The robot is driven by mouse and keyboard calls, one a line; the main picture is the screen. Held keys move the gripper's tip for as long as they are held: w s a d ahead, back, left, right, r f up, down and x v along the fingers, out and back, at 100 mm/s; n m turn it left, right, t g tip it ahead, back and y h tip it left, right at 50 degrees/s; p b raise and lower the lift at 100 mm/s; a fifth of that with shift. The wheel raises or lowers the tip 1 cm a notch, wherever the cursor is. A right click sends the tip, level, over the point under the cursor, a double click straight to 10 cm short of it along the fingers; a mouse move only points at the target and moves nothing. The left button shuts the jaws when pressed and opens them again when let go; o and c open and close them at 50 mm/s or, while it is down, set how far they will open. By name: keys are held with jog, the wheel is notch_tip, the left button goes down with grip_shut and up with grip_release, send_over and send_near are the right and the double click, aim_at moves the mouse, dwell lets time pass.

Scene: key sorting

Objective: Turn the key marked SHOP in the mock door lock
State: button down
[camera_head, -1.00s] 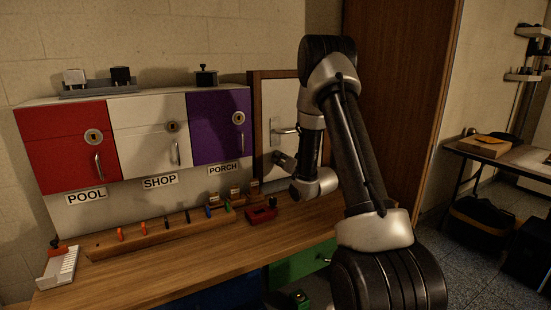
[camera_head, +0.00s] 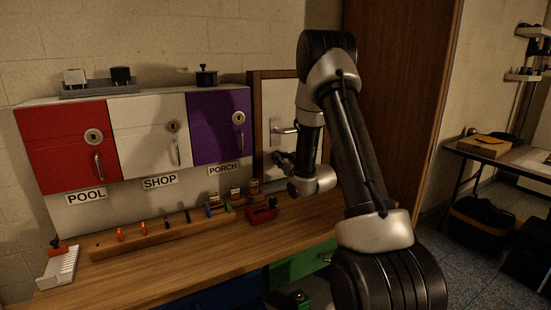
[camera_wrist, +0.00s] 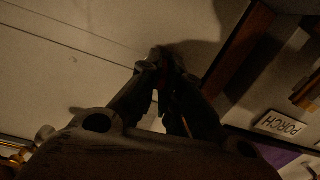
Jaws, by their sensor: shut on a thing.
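The mock door (camera_head: 280,103) is a pale panel in a brown wooden frame at the back of the bench, with a lever handle (camera_head: 287,130) on a light plate. My gripper (camera_head: 277,157) is in front of the panel, just below the handle. In the wrist view, the gripper (camera_wrist: 162,60) is shut on a small dark thing before the pale panel. Its shape and any marking are too dark to read, and the fingers hide most of it. I cannot tell whether it touches the lock. The lock's keyhole is not clear in either view.
Red (camera_head: 62,131), white (camera_head: 144,115) and purple (camera_head: 221,110) cabinets stand left of the door, above POOL, SHOP and PORCH labels. A wooden rack (camera_head: 106,249) with several coloured keys and a red object (camera_head: 262,214) are on the bench. The front of the bench (camera_head: 190,265) is clear.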

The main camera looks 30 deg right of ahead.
jog(key=c, duration=1.5)
grip_release()
jog(key=s+d, duration=0.1)
jog(key=s, duration=1.1)
jog(key=s+a+r+g+h, duration=0.3)
jog(key=s+r+g, duration=0.25)
jog(key=r, duration=0.35)
jog(key=s+a+r+g, duration=0.1)
jog(key=s+a+g, duration=0.1)
jog(key=s, duration=0.7)
jog(key=s+a+r+m+g+y, duration=0.1)
jog(key=s+a+r+g, duration=0.1)
jog(key=s, duration=0.6)
jog(key=s+a+r+m+g, duration=0.1)
jog(key=s+a+g, duration=0.2)
jog(key=s, duration=0.6)
jog(key=shift+s+a+r+g, duration=0.15)
jog(key=shift+s+a+g, duration=0.2)
jog(key=shift+a, duration=0.25)
